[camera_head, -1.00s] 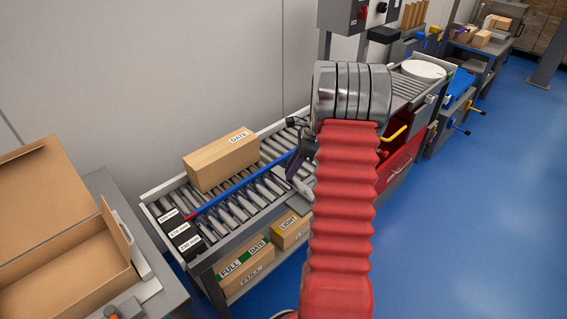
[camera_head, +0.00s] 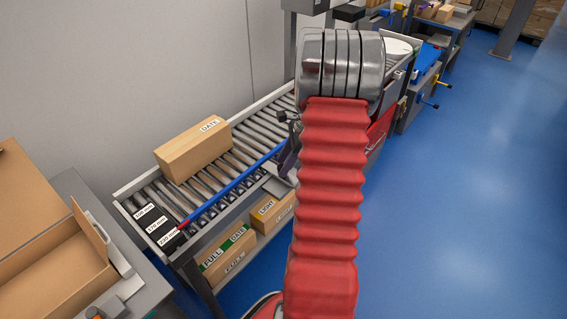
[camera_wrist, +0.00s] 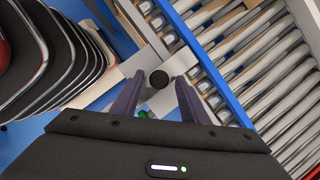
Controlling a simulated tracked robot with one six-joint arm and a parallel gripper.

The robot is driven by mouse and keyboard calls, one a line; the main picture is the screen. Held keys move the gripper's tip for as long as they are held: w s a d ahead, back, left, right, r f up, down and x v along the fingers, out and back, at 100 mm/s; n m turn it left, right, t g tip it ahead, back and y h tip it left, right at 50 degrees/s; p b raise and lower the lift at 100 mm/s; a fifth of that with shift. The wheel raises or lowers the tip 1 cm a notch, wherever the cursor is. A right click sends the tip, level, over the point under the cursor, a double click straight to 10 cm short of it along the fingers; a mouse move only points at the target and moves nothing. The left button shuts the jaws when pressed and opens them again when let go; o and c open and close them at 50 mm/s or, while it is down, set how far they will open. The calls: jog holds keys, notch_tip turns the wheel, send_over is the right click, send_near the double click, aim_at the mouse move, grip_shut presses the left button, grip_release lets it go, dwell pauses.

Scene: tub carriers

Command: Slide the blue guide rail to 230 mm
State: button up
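The blue guide rail (camera_head: 235,185) lies along the front side of the roller conveyor, and its red tip (camera_head: 183,223) points at about the 230 mm label (camera_head: 169,238). The rail also crosses the wrist view (camera_wrist: 205,62). My gripper (camera_wrist: 160,75) is open, its two dark fingers on either side of a round black knob (camera_wrist: 159,79) on a grey plate beside the rail. A gap shows between the knob and each finger. In the head view my gripper (camera_head: 290,160) is partly hidden behind my red arm.
A DATE carton (camera_head: 193,150) lies on the rollers behind the rail. FULL DATE (camera_head: 227,255) and LIGHT (camera_head: 272,212) cartons sit on the shelf below. An open carton (camera_head: 45,270) stands at the left. The blue floor at right is clear.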

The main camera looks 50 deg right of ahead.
jog(key=shift+r, duration=0.1)
jog(key=v, duration=1.3)
jog(key=shift+s+d+r, duration=0.15)
jog(key=shift+s+r, duration=0.05)
dwell(0.6)
jog(key=s+a+r+n+t+h, duration=0.1)
jog(key=s+a+r+n, duration=0.1)
jog(key=a+n, duration=0.7)
jog(key=s+a+r+n+h, duration=0.1)
jog(key=s+a+r+n, duration=0.2)
jog(key=a+n, duration=0.5)
jog(key=s+a+r+n+t+h, duration=0.1)
jog(key=a+r+n, duration=0.3)
jog(key=a, duration=2.1)
jog(key=shift+s+a+n+t, duration=0.1)
jog(key=shift+s+n, duration=0.2)
jog(key=shift+n, duration=0.65)
jog(key=shift+s+a+n+t, duration=0.1)
jog(key=shift+s+n, duration=0.15)
jog(key=shift+n, duration=0.65)
jog(key=shift+s+a+n+t, duration=0.1)
jog(key=shift+s+n, duration=0.2)
jog(key=shift+n, duration=0.65)
